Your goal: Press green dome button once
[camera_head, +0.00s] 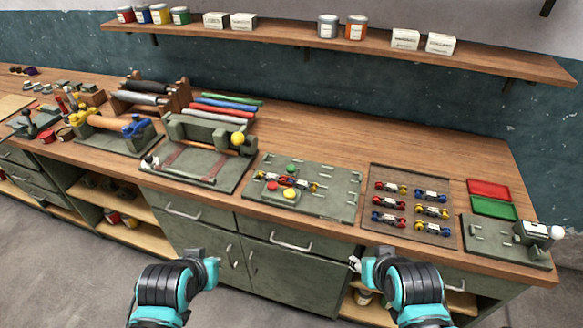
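The green dome button (291,168) sits on a grey-green panel (335,189) on the workbench, near the panel's upper left part. A red dome (287,183) and a yellow dome (289,194) are on the same panel, nearer its front edge. My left gripper (216,262) is in front of the bench, low and to the left of the panel. My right gripper (355,264) is in front of the bench, low and to the right of the green button. Both are apart from the button. Their fingers are too small and turned away to tell their opening.
A tray of small coloured parts (410,205) lies right of the panel. A press-like fixture with a yellow knob (238,138) stands to its left. A red tray (488,189) and green tray (493,208) lie at right. A wooden shelf (280,35) hangs above.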

